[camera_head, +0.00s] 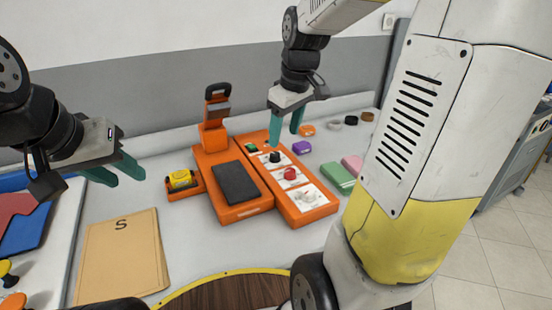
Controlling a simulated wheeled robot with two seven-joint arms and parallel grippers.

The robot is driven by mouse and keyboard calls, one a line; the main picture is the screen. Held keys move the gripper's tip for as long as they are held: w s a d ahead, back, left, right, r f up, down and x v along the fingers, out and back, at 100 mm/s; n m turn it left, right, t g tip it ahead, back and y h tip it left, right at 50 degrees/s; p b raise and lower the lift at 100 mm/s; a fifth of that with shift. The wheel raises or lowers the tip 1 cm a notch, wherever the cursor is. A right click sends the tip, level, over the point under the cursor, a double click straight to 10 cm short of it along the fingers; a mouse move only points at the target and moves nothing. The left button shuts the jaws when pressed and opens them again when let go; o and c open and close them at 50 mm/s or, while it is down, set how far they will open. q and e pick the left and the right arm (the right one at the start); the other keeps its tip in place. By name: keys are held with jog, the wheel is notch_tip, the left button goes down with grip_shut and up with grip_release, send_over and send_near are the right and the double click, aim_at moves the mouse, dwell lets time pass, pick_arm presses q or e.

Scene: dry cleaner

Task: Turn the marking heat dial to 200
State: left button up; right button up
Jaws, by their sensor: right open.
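An orange machine (234,212) with a dark pad stands mid-table. Its right-hand panel (318,211) carries a black knob (275,157), a red knob (290,173) and a small green part (251,147). The panel's markings are too small to read, so I cannot tell which knob is the marking heat dial or its setting. My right gripper (285,137) is open, fingers pointing down, empty and above the panel's far end near the black knob. My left gripper (119,177) is open and empty at the left, far from the panel.
A tan envelope marked S (122,259) lies at front left, with a yellow roll (180,179) in an orange holder behind it. Purple (301,147), green (337,178) and pink (352,164) blocks lie right of the machine. My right arm fills the right foreground.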

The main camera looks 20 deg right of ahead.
aim_at(290, 170)
jog(key=w+d+f+n+g, duration=0.1)
jog(key=w+f, duration=0.2)
jog(key=w+d+f+n+g, duration=0.1)
jog(key=w+d+f+n, duration=0.1)
jog(key=w+f, duration=0.1)
jog(key=w+d+f+n, duration=0.1)
jog(key=w+f, duration=0.2)
jog(key=f, duration=0.1)
jog(key=shift+d+f+n+g+h, duration=0.3)
jog(key=shift+d+g+h, duration=0.1)
jog(key=shift+w+d+f, duration=0.1)
jog(key=shift+w+f, duration=0.05)
jog(key=shift+f, duration=0.5)
notch_tip(290, 170, down, 7)
jog(key=shift+r, duration=0.1)
jog(key=shift+c, duration=0.5)
grip_shut()
